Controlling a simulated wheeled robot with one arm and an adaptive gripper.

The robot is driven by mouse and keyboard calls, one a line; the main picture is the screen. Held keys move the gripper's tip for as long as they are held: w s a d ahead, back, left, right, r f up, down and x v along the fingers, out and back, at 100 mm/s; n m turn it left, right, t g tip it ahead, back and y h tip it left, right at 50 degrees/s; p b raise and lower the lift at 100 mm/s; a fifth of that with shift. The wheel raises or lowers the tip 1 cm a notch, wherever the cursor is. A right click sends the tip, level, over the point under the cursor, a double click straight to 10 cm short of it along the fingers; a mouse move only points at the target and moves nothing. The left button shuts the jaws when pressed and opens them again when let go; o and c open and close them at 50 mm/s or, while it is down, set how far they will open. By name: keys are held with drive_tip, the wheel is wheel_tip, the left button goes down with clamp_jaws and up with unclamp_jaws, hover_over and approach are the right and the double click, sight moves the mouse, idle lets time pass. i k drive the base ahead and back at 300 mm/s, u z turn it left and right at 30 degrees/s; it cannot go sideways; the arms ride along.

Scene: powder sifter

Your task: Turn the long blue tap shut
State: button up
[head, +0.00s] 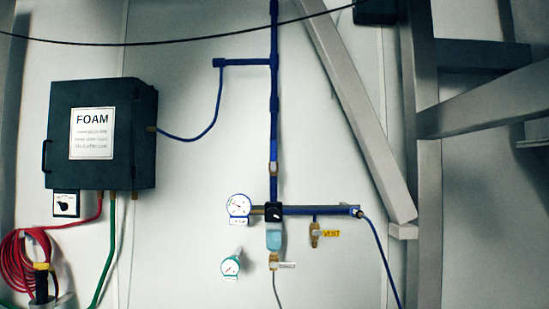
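A blue vertical pipe (274,85) runs down the wall in the head view. Low down, it meets a blue horizontal pipe (318,210) that runs to the right. A pale metal fitting (273,168) sits on the vertical pipe above this joint. A small blue piece (357,211) is at the right end of the horizontal pipe, where a dark blue hose hangs. I cannot tell for certain which part is the long blue tap, nor how far it is turned. My gripper is not in view.
A dark FOAM box (103,135) hangs on the left, above a coiled red hose (18,262). A round gauge (239,206), a black knob (273,212) and a brass valve (315,235) with a yellow label cluster near the joint. A grey diagonal beam (360,110) stands right of the pipe.

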sight(273, 143)
drive_tip(key=z, duration=0.1)
drive_tip(key=k, duration=0.35)
drive_tip(key=z, duration=0.1)
drive_tip(key=i, duration=1.3)
drive_tip(key=u, duration=1.1)
